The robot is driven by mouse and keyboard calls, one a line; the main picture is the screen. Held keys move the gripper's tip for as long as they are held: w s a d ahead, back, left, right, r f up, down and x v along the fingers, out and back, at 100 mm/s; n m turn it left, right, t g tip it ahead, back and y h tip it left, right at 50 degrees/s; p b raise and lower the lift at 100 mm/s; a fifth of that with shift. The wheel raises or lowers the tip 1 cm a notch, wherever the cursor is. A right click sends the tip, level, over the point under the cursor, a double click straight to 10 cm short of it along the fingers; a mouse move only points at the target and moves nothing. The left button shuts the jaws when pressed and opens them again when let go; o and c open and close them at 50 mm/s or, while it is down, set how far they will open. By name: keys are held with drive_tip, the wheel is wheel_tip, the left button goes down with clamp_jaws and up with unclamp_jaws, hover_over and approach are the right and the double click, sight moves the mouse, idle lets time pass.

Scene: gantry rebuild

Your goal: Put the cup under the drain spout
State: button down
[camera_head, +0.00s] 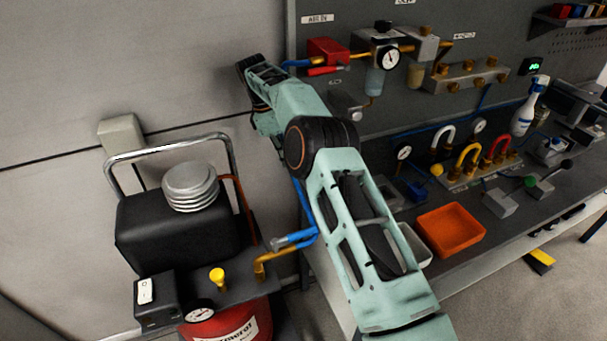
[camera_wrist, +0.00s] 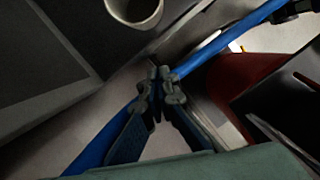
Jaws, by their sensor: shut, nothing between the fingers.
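A pale round cup (camera_wrist: 134,10) shows in the wrist view at the top edge, partly cut off, with its open mouth towards the camera. My gripper (camera_wrist: 158,84) is shut and empty, with its fingertips apart from the cup and below it in the picture. In the head view I cannot make out the cup or my fingers. A filter bowl (camera_head: 375,81) hangs under the gauge on the grey panel, with a small brass piece below it. I cannot tell whether that piece is the drain spout.
A blue hose (camera_wrist: 228,37) passes close to my fingertips in the wrist view. The red compressor tank (camera_head: 229,322) stands at the lower left. An orange tray (camera_head: 451,230) lies on the bench, with gauges and fittings behind it.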

drive_tip(key=d+f+p, duration=0.1)
drive_tip(key=d+f, duration=0.4)
drive_tip(key=shift+d+p, duration=0.15)
drive_tip(key=shift+p, duration=0.15)
drive_tip(key=shift+s+d, duration=0.1)
drive_tip(key=shift+d, duration=0.75)
drive_tip(key=shift+a, duration=0.1)
